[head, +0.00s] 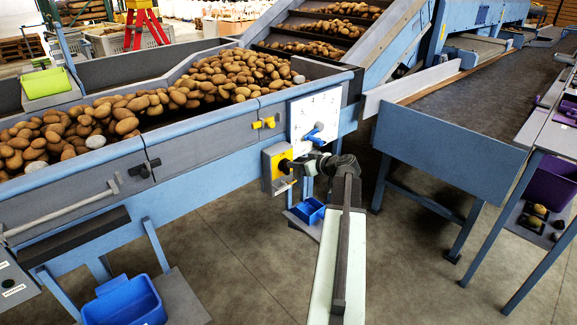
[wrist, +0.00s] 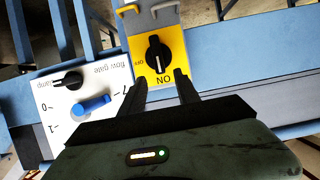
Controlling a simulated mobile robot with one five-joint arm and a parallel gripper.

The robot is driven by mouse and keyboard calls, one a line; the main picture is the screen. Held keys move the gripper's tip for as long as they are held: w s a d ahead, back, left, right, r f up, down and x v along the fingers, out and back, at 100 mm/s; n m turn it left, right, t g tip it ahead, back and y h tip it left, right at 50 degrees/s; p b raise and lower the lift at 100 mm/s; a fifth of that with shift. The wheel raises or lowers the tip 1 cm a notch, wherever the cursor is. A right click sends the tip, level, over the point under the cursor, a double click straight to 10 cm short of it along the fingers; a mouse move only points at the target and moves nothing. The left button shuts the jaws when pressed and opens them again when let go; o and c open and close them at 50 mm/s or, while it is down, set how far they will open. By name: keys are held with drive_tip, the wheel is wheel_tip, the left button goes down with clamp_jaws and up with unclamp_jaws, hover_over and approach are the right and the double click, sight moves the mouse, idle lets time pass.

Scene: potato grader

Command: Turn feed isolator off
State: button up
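The feed isolator is a yellow plate (wrist: 143,45) with a black rotary knob (wrist: 158,54), seen upside down in the wrist view. The knob's bar stands nearly upright in the picture, in line with the ON label; OFF is printed to its left. In the head view the yellow isolator box (head: 268,160) hangs on the blue frame, with its front partly hidden by my gripper (head: 290,166). In the wrist view my gripper (wrist: 160,77) is open. Its two dark fingers point at the plate, one to each side below the knob, apart from it.
A white flow gate panel (head: 315,113) with a blue lever (wrist: 91,106) and a small black knob (wrist: 68,81) is beside the isolator. Potatoes (head: 215,78) fill the hopper. A blue bin (head: 308,211) sits below. Grey floor (head: 240,265) is open in front.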

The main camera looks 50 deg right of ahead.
sight(286, 166)
drive_tip(key=b+x, duration=0.1)
drive_tip(key=x, duration=0.4)
drive_tip(key=shift+w+f, duration=0.1)
drive_tip(key=shift+f, duration=0.05)
drive_tip(key=shift+a, duration=0.1)
clamp_jaws()
drive_tip(key=shift+d+f+m+t+y+b, duration=0.6)
drive_tip(key=shift+m+y+b, duration=0.5)
drive_tip(key=shift+m+b, duration=1.1)
drive_tip(key=shift+d+f+m+t+y+b, duration=0.55)
drive_tip(key=shift+m+y+b, duration=0.55)
drive_tip(key=shift+m+b, duration=1.05)
drive_tip(key=shift+d+f+m+t+y+b, duration=0.6)
drive_tip(key=shift+m+y+b, duration=0.5)
drive_tip(key=shift+m+b, duration=1.1)
drive_tip(key=shift+r+m, duration=0.15)
drive_tip(key=shift+m, duration=0.1)
